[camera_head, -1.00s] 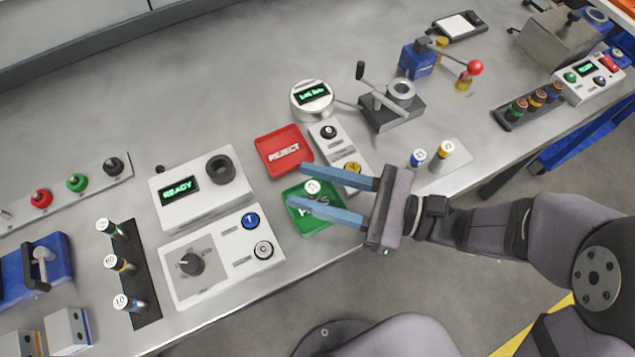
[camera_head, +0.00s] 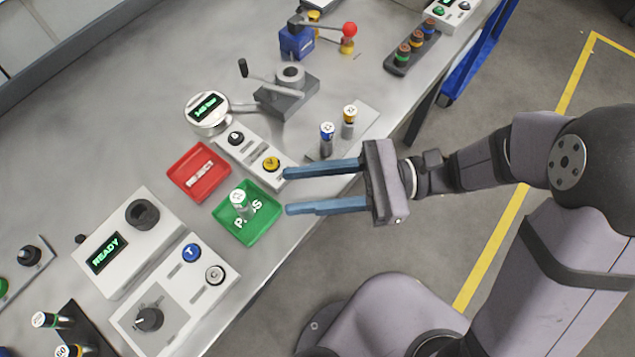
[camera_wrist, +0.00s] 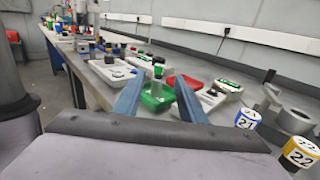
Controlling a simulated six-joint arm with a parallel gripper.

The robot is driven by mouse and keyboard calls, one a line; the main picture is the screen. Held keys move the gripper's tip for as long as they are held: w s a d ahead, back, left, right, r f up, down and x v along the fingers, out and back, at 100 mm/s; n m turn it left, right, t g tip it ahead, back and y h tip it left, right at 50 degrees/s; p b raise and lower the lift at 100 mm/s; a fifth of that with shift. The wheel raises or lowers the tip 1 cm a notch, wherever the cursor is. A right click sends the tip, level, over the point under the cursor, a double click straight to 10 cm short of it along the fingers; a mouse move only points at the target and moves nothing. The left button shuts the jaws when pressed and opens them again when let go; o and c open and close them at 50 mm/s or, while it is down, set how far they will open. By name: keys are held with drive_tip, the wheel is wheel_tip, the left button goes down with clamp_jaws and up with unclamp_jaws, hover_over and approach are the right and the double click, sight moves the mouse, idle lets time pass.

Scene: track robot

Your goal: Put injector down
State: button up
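An injector (camera_head: 239,203), a small metal cylinder with a white cap, stands upright in the green PASS tray (camera_head: 262,232). It also shows in the wrist view (camera_wrist: 158,70), in the green tray (camera_wrist: 148,104) ahead of my fingers. My gripper (camera_head: 287,191) is open and empty, its two blue fingers wide apart. In the head view the fingertips lie just right of the tray, apart from the injector. The fingers also show in the wrist view (camera_wrist: 158,97).
A red REJECT tray (camera_head: 187,186) sits beside the green one. Two more injectors, blue-banded (camera_head: 326,141) and yellow-banded (camera_head: 348,122), stand on a plate right of the button box (camera_head: 250,152). A READY console (camera_head: 126,243) is at left. The floor right of the bench is clear.

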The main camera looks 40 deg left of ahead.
drive_tip(key=shift+v, duration=0.9)
drive_tip(key=shift+d+r, duration=0.1)
drive_tip(key=shift+d, duration=0.15)
drive_tip(key=w+d+f+n+t+h+p, duration=0.1)
drive_tip(key=w+d+n+t+h, duration=0.15)
drive_tip(key=d, duration=0.45)
drive_tip(key=w+d+f+n+t+h, duration=0.1)
drive_tip(key=d+f+t+h, duration=0.15)
drive_tip(key=d, duration=0.45)
drive_tip(key=w+d+n+t+h+p, duration=0.1)
drive_tip(key=w+d+n+t+h, duration=0.15)
drive_tip(key=d, duration=0.45)
drive_tip(key=w+d+f+n+t+h+b, duration=0.25)
drive_tip(key=w+d+f+t+h, duration=0.35)
drive_tip(key=d+f, duration=0.45)
wheel_tip(320, 180, up, 18)
drive_tip(key=p, duration=1.8)
drive_tip(key=shift+w+a+f+g+y, duration=0.25)
drive_tip(key=shift+w+g+y, duration=0.1)
drive_tip(key=shift+w, duration=0.1)
drive_tip(key=shift+n, duration=0.25)
